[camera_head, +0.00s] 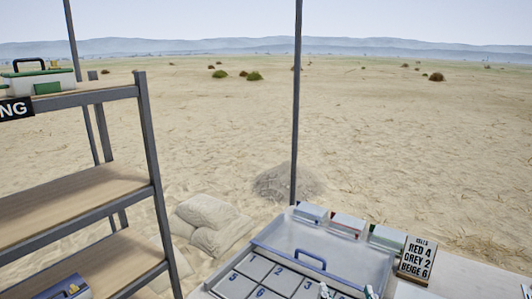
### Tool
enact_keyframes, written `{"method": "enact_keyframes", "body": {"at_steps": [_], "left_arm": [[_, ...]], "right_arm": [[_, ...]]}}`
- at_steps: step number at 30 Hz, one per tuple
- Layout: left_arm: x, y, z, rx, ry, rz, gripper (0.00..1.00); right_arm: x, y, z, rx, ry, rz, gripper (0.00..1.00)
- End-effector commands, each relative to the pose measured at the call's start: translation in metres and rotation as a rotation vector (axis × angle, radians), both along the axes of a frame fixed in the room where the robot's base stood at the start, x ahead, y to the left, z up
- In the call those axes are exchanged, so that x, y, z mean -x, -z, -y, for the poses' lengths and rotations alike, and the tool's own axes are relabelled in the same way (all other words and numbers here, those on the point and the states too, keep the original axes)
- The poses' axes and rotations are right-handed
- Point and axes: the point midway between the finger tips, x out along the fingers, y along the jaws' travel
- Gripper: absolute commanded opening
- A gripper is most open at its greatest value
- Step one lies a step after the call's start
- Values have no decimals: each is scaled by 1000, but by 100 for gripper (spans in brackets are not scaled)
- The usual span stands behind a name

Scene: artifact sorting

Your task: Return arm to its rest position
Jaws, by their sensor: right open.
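My right gripper (347,292) shows only as two small fingertips at the bottom edge of the head view. The tips stand apart, with nothing visible between them, so it is open. They appear over the front part of the grey tray with numbered cells (318,238). The rest of my right arm is out of the frame, and I cannot tell how high the tips are above the tray. My left gripper and arm are not in view.
A table (440,285) carries the tray, small boxes (348,224) and a sign (416,260) reading RED 4, GREY 2, BEIGE 6. A metal-framed shelf (145,130) stands left. Sandbags (210,222) lie between them. A pole (296,110) rises behind the table.

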Motion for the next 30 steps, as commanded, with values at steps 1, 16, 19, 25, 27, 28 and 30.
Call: {"method": "enact_keyframes", "body": {"at_steps": [1,16,19,25,27,28,30], "left_arm": [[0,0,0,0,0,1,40],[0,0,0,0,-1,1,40],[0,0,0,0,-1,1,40],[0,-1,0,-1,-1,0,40],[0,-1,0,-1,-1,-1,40],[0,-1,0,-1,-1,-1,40],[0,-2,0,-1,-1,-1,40]], "right_arm": [[14,33,16,8,55,-139,77],[192,198,48,169,-6,-1088,77],[221,208,45,186,-60,-1191,77],[236,244,41,204,-114,-1288,77],[232,263,41,204,-114,-1295,77],[231,272,40,204,-114,-1299,77],[228,293,40,205,-116,-1307,77]]}}
